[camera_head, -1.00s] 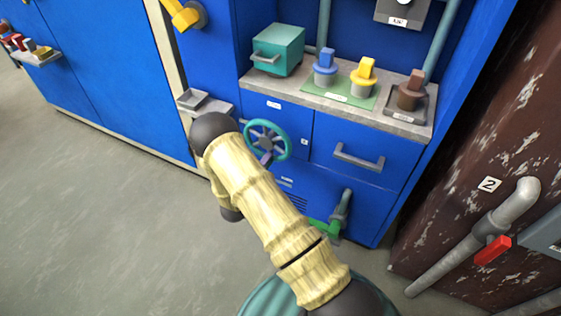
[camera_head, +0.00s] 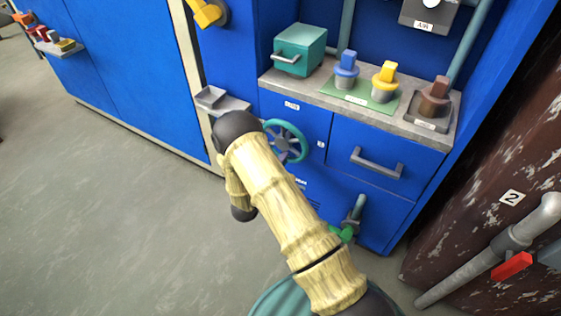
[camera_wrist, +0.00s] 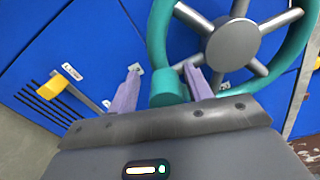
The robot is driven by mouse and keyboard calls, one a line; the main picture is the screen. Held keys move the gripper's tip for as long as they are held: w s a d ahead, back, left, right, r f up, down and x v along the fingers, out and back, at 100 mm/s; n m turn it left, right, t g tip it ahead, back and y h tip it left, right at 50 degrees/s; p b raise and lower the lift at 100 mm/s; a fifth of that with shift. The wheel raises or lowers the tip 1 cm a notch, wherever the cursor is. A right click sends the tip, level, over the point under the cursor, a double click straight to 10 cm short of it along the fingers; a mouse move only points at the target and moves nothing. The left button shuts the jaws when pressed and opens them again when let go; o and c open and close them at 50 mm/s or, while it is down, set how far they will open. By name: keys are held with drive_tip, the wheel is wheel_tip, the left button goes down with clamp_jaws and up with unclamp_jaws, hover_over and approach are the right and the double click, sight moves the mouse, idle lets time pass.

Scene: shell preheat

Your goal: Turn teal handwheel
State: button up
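The teal handwheel (camera_head: 303,136) is mounted on the blue cabinet front, with a grey hub and spokes. My arm's dark joint is just left of it in the head view. In the wrist view, the wheel's teal rim (camera_wrist: 157,38) and grey hub (camera_wrist: 232,45) fill the upper right, and a teal knob (camera_wrist: 168,90) sits at the rim's lower left. My gripper (camera_wrist: 162,72) is open, with its two purple fingers on either side of the knob. The right finger is close to the knob; a gap shows on the left. Contact cannot be told. My gripper is hidden in the head view.
A counter (camera_head: 330,100) above the wheel holds a teal box (camera_head: 300,48) and blue, yellow and brown handled pieces. A drawer handle (camera_head: 376,163) juts out right of the wheel. A small grey tray (camera_head: 210,97) is at upper left. The floor at left is clear.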

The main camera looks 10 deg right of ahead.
drive_tip(key=shift+r, duration=0.1)
drive_tip(key=shift+s+a+r, duration=0.1)
drive_tip(key=shift+s+a, duration=0.1)
drive_tip(key=shift+a, duration=0.05)
drive_tip(key=p+v, duration=0.4)
drive_tip(key=v, duration=1.2)
drive_tip(key=shift+s+a+f, duration=0.2)
drive_tip(key=shift+s+a, duration=0.05)
drive_tip(key=shift+s, duration=0.05)
